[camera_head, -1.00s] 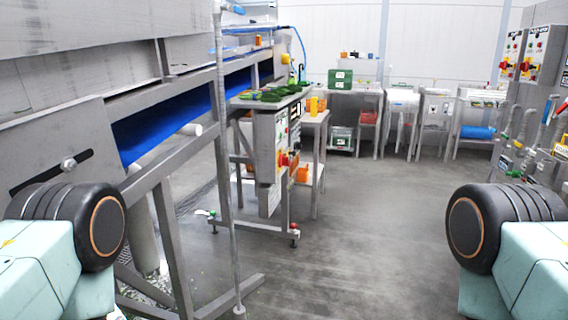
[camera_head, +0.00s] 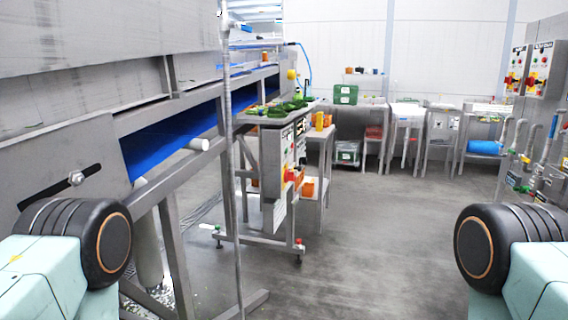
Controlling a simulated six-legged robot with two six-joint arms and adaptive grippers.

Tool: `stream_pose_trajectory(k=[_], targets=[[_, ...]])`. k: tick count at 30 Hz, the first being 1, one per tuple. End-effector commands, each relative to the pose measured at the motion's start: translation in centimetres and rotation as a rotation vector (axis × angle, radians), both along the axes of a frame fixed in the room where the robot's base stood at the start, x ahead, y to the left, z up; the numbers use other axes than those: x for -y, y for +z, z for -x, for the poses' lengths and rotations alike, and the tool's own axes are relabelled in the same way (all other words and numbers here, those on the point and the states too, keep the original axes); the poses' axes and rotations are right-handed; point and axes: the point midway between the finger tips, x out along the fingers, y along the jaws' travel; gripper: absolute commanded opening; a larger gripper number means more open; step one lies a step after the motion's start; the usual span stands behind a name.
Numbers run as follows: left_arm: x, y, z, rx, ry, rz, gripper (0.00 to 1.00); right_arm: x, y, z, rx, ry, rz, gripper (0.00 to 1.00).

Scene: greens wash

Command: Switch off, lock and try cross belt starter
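Two grey starter boxes with red-and-yellow rotary switches hang on the right wall, a nearer one (camera_head: 537,69) and a farther one (camera_head: 515,70). Their labels are too small to read, so I cannot tell which is the cross belt starter. Another grey control panel with a red-and-yellow switch (camera_head: 291,174) is on the end of the steel stand in the middle. The blue belt (camera_head: 170,146) runs inside the conveyor frame on the left. Parts of my arms show at the lower left and lower right. Neither gripper is in view.
Green produce (camera_head: 285,106) lies on the stand's top. A thin vertical pipe (camera_head: 230,200) and frame legs stand at left. Steel tables with a green crate (camera_head: 346,94) line the back wall. Hoses and valves hang on the right wall. The grey floor (camera_head: 380,230) between is clear.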

Motion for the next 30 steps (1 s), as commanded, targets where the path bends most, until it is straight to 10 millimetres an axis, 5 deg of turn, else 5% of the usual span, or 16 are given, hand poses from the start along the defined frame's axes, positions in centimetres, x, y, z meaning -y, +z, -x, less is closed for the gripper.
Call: stream_pose_trajectory(k=[10,30], targets=[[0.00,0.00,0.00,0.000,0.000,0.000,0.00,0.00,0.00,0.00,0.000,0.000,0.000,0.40],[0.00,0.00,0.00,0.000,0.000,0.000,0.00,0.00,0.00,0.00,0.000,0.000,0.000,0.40]])
